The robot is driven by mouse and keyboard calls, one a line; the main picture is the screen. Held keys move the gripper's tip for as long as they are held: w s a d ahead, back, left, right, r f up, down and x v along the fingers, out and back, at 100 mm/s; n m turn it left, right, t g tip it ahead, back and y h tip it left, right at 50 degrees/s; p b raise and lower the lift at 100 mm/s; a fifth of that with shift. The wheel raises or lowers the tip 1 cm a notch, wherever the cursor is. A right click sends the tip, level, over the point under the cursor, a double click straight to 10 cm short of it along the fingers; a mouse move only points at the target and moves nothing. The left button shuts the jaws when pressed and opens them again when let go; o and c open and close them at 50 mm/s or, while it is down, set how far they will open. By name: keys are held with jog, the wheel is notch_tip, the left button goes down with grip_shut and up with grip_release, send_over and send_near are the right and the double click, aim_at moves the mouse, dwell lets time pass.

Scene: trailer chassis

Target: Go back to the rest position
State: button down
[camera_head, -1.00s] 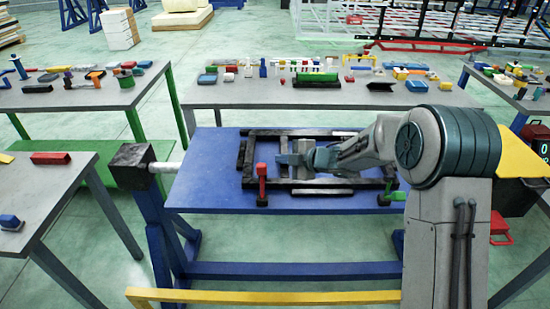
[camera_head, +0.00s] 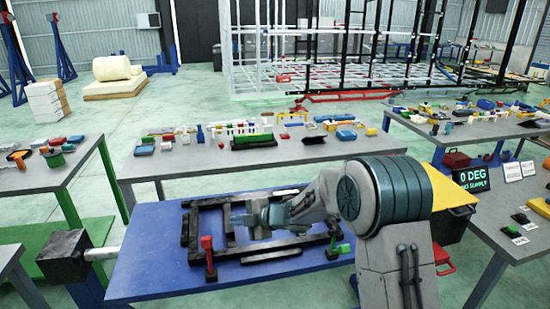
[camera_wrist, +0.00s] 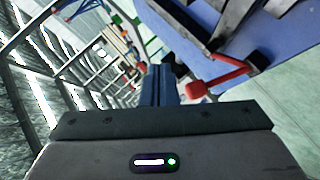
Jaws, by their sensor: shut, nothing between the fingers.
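My gripper (camera_head: 257,217) is over the black chassis frame (camera_head: 190,222) that lies on the blue table (camera_head: 140,262). In the wrist view my gripper (camera_wrist: 160,84) shows its fingers together and empty. A red-handled clamp (camera_head: 208,257) stands at the near left of the frame. A red handle (camera_wrist: 222,77) also shows in the wrist view, right of the fingers. A green-handled clamp (camera_head: 338,250) stands at the near right. My forearm hides part of the frame's right side.
A grey table (camera_head: 160,168) with several small parts stands behind the blue table. More grey tables stand at left (camera_head: 62,178) and right (camera_head: 490,225). A yellow-topped dark case (camera_head: 450,190) is right of my arm. A white and black rack (camera_head: 340,60) stands farther back.

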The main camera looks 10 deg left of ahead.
jog(key=w+d+r+m+t+h+b, duration=0.2)
jog(key=d+r+m+t+h, duration=0.4)
jog(key=d, duration=0.6)
jog(key=s+d+r+m+h+b, duration=0.1)
jog(key=s+d+r+m+h, duration=0.15)
jog(key=s+d+m, duration=0.35)
jog(key=s+d+r+m+h, duration=0.1)
jog(key=d+m+h, duration=0.2)
jog(key=d, duration=0.5)
jog(key=s+d+f+m+g+b, duration=0.1)
jog(key=s+d+m+g, duration=0.1)
jog(key=s, duration=0.7)
jog(key=s+d+f+m+g, duration=0.2)
jog(key=s+m, duration=0.3)
jog(key=s, duration=0.4)
jog(key=s+d+f+m+g+b, duration=0.1)
jog(key=s+d+f+m+g, duration=0.1)
jog(key=s, duration=0.7)
jog(key=shift+d+f+m+g+b, duration=0.15)
jog(key=shift+d+m+g+b, duration=0.25)
jog(key=shift+m, duration=0.5)
jog(key=shift+w, duration=0.1)
